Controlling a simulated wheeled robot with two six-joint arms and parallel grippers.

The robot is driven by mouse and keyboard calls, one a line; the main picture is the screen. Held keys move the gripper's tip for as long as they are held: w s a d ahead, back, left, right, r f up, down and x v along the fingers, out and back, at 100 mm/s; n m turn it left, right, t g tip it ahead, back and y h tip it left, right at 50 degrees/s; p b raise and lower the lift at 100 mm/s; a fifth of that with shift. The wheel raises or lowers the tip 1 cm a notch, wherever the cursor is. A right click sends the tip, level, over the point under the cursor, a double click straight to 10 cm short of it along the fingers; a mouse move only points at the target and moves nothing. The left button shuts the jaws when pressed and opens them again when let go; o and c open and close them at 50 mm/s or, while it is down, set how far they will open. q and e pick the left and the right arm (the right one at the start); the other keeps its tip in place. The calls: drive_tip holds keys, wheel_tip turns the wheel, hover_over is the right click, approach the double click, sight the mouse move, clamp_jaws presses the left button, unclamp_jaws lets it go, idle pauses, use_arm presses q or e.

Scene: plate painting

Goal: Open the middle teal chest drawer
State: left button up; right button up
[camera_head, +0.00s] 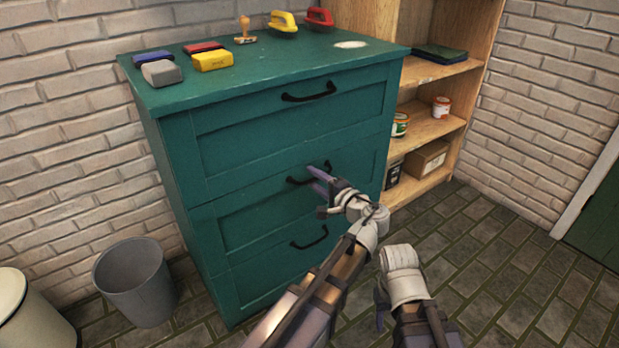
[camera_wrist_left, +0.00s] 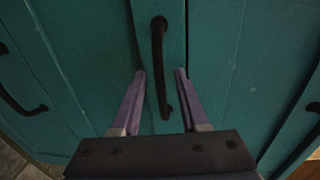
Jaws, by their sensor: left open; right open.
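The teal chest (camera_head: 195,225) has three stacked drawers, all closed. The middle drawer (camera_head: 245,207) has a black bar handle (camera_head: 296,181). My left gripper (camera_head: 313,177) is open at this handle. In the left wrist view the handle (camera_wrist_left: 158,65) runs upright between the two purple fingers (camera_wrist_left: 160,82), with a gap on each side. My right gripper (camera_head: 381,312) is low, in front of the chest and away from it, partly hidden by its own wrist. It is open and I see nothing in it.
The chest top (camera_head: 310,55) carries coloured blocks, a wooden stamp (camera_head: 244,32) and yellow and red handled tools. A grey bin (camera_head: 136,283) stands left of the chest. A wooden shelf (camera_head: 440,130) stands at the right. Brick floor is clear at the right.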

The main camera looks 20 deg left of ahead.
use_arm(q)
clamp_jaws()
idle(1.4)
